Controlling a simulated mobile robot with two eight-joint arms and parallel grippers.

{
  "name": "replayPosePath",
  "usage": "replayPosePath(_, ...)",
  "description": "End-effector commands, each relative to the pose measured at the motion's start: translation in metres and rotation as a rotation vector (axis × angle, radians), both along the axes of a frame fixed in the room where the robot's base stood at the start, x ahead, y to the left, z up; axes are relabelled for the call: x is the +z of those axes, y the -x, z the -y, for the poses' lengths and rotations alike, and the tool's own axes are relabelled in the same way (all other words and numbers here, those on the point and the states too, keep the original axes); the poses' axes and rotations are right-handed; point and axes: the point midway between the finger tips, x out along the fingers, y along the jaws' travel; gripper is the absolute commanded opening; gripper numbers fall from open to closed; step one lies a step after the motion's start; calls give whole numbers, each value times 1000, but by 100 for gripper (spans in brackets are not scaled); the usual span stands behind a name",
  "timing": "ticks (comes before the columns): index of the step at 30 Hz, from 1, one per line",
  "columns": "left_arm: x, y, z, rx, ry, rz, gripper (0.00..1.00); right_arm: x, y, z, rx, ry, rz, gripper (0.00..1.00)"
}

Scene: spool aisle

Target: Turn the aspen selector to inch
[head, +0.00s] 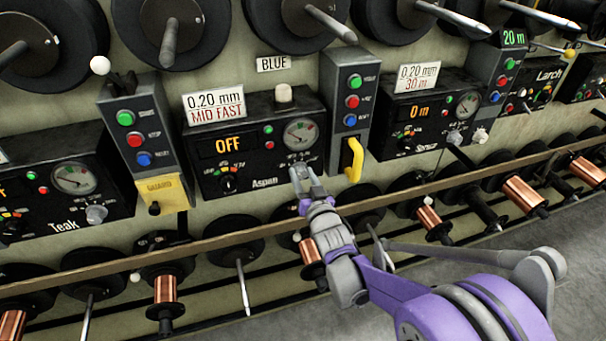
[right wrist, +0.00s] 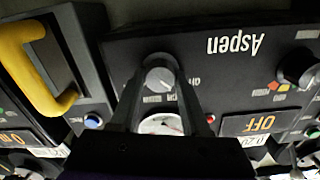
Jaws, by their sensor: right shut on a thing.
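The Aspen panel (head: 210,172) is a black box whose display (head: 228,144) reads OFF. A black knob (head: 229,184) with coloured marks sits under the display. A grey knob (right wrist: 160,76) sits beside the gauge (right wrist: 160,124); small print around it is too blurred to read. My right gripper (head: 308,182) is at the panel's lower right corner, its fingers on either side of the grey knob and shut on it. The fingers mostly hide this knob in the head view. The right wrist view shows the panel upside down. My left gripper is out of view.
A yellow handle (head: 353,160) sticks out close right of my right gripper; it also shows in the right wrist view (right wrist: 30,70). A wooden rail (head: 225,238) and copper spools (head: 165,289) run below. The Teak panel (head: 75,190) is left, another gauge panel (head: 425,115) right.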

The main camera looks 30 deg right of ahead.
Motion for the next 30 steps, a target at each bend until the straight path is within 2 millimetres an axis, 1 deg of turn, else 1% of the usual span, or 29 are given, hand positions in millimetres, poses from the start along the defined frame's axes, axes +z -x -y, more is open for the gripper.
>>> replayPosePath(1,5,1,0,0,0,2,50,2,0,0,0,-33,7,0)
replayPosePath(6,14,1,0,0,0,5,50,2,0,0,0,-159,37,0)
replayPosePath(15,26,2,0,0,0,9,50,0,0,1,1,-350,83,0)
replayPosePath(21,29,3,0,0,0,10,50,0,1,1,0,-428,101,0)
replayPosePath(30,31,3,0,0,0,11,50,-1,1,1,0,-464,109,0)
